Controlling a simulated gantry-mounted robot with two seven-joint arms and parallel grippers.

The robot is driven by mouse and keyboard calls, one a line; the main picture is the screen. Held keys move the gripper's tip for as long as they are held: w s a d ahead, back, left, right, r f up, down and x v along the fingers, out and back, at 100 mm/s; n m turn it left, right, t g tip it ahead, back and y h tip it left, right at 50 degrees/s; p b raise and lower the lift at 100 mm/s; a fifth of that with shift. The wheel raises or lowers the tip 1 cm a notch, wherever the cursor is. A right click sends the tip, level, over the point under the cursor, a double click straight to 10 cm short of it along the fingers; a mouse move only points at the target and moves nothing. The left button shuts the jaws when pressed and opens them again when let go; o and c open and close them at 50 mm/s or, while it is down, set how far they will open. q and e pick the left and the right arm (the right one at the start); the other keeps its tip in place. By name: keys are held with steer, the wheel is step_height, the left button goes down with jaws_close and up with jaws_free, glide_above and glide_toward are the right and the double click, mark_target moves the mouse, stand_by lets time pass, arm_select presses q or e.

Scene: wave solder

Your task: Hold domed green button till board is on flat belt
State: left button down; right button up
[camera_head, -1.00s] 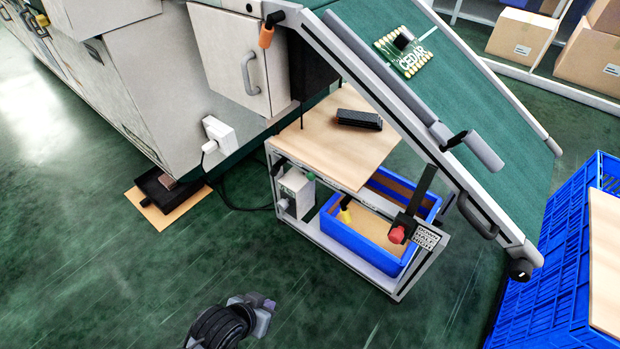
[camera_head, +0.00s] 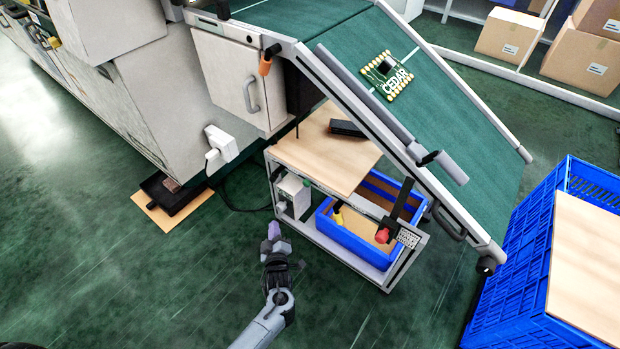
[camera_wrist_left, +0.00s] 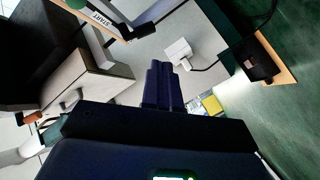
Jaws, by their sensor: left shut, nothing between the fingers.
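The green circuit board (camera_head: 387,75), marked CEDAR, lies on the sloping green belt (camera_head: 450,125). The flat belt (camera_head: 290,14) joins the slope at the top of the picture. The domed green button (camera_head: 307,182) is a tiny green spot on the small grey box (camera_head: 293,194) on the cart's left side. In the left wrist view, a green dome (camera_wrist_left: 75,3) shows at the top edge near a START label. My left gripper (camera_head: 272,230) is shut and empty, left of and below the button, apart from it. Its closed fingers (camera_wrist_left: 160,85) also show in the left wrist view. My right gripper is out of view.
The cart (camera_head: 320,160) has a wooden top, a black block (camera_head: 347,128), a blue bin (camera_head: 350,240) and a red button (camera_head: 382,236). A white plug (camera_head: 220,142) with a cable juts from the machine. A blue crate (camera_head: 570,260) stands right.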

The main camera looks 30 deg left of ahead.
mark_target(306, 183)
arm_select(q)
steer(key=w+r, duration=0.4)
steer(key=r, duration=0.1)
steer(key=shift+w+d+r+n+t+p, duration=0.15)
steer(key=shift+d+r+n+t+p, duration=0.15)
steer(key=shift+p, duration=0.1)
steer(key=w+b, duration=0.6)
steer(key=w, duration=0.2)
steer(key=shift+w+d+b, duration=0.2)
steer(key=shift+w+b, duration=0.15)
steer(key=shift+w, duration=0.05)
